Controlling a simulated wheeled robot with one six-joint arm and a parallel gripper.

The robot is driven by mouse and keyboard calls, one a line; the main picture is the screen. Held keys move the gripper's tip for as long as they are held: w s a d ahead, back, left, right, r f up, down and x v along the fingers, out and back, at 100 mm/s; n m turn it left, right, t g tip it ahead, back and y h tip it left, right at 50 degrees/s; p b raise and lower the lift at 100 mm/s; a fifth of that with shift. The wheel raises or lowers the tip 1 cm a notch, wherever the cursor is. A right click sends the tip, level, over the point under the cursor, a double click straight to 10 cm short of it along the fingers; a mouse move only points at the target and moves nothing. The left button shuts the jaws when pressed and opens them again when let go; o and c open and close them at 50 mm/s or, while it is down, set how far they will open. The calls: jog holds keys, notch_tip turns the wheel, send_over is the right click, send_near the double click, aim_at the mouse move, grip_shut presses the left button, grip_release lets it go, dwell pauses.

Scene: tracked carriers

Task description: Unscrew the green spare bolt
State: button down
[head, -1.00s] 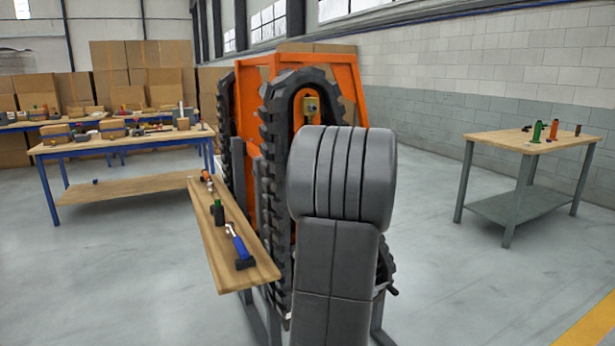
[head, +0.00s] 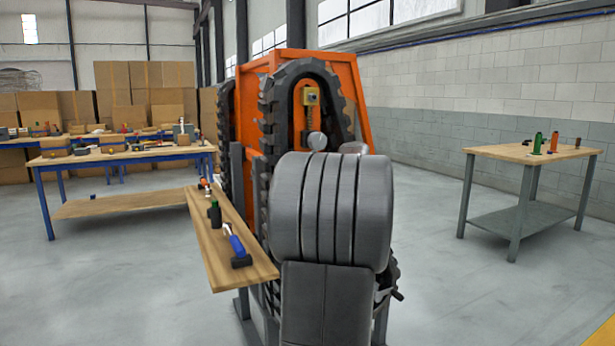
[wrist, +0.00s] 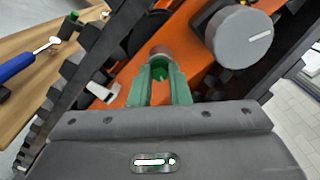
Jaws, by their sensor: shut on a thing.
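In the wrist view my gripper (wrist: 162,72) has two green fingers closed around a small green part between their tips, which I take to be the green spare bolt (wrist: 160,73). A brownish-grey round end (wrist: 160,52) shows just beyond the fingertips, against the orange frame (wrist: 203,83) of the tracked carrier. How deep the bolt sits is hidden by the fingers. In the head view the carrier (head: 345,82) stands upright with its black tracks, and my arm covers the gripper and the bolt.
A grey round knob with a white mark (wrist: 240,38) sits close right of the fingers. Black track (wrist: 95,50) lies to their left. A table (head: 490,152) stands right.

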jog(key=n+b, duration=0.9)
jog(key=shift+n, duration=0.4)
jog(key=shift+b, duration=0.3)
jog(key=n+b, duration=0.7)
jog(key=n, duration=0.2)
jog(key=shift+r+n+b, duration=0.1)
jog(key=shift+n+b, duration=0.3)
